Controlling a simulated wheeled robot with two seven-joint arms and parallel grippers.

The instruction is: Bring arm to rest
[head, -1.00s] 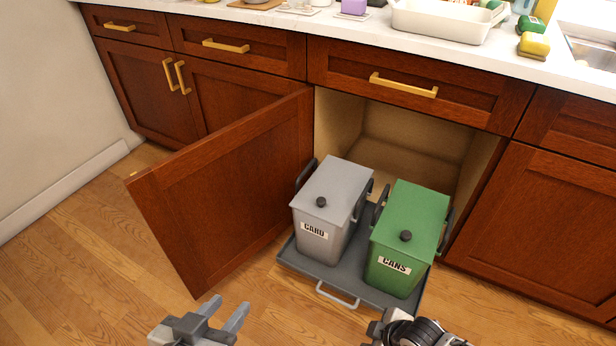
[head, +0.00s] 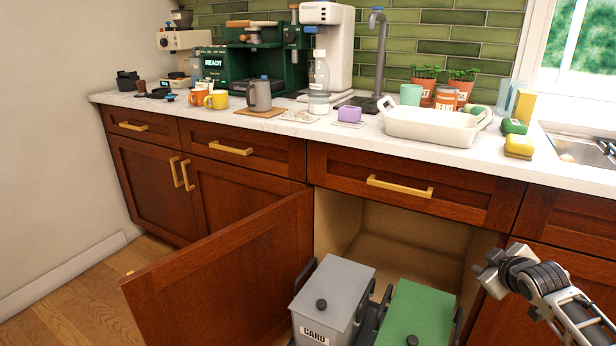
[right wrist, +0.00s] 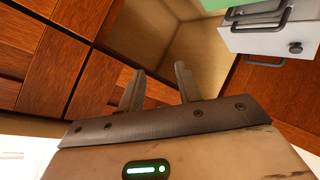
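My right gripper (head: 490,272) is raised in front of the cabinet at the right, beside the open bay and above the bins. In the right wrist view its two fingers (right wrist: 158,88) stand apart with nothing between them. My left gripper is not in the head view. The grey bin (head: 337,290) and the green bin (head: 420,310) stand side by side in front of the open cabinet; both lids are on. Their lower parts are cut off by the picture's edge. Both also show upside down in the right wrist view, the grey bin (right wrist: 270,40) more fully.
The cabinet door (head: 225,275) stands open to the left of the bins. Floor at lower left is clear.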

